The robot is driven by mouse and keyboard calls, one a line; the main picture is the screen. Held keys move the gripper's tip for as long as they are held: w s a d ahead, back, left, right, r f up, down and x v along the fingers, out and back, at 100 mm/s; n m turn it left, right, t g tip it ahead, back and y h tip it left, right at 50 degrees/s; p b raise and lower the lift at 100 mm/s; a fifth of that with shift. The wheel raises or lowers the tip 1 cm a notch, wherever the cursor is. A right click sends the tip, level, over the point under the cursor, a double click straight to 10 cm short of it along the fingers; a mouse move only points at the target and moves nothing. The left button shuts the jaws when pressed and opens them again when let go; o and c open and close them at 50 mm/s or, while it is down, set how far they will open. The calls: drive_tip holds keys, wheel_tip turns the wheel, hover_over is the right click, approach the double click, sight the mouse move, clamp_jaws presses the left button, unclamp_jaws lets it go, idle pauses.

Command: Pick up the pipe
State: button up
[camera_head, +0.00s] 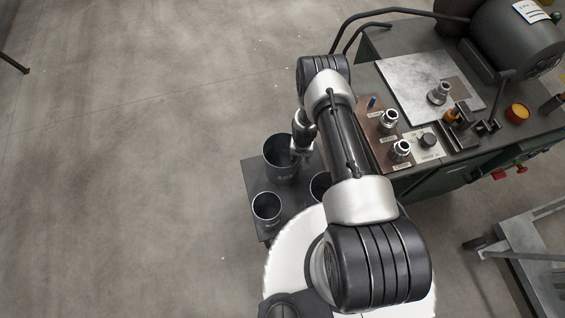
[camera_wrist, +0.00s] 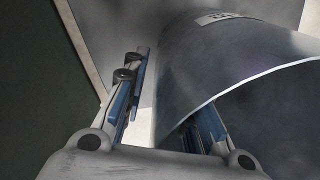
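The pipe is a large dark grey open cylinder. In the head view the pipe (camera_head: 284,172) stands upright on a dark platform, the biggest of the cylinders there. My gripper (camera_head: 298,152) is at its right rim. In the wrist view the pipe (camera_wrist: 235,62) fills the right side, its curved rim and a pale label showing. My gripper (camera_wrist: 170,95) is open there. One finger is outside the wall with a visible gap. The other reaches past the rim into the opening, its tip hidden by the wall. The wall lies between the fingers.
A smaller cylinder (camera_head: 266,207) stands at the platform's (camera_head: 252,178) front left; another (camera_head: 320,186) is partly hidden by my arm. A green workbench (camera_head: 440,178) with metal fittings and a motor is at right. A metal frame (camera_head: 530,255) stands lower right. The floor at left is clear.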

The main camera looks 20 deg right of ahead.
drive_tip(key=shift+c, duration=0.5)
clamp_jaws()
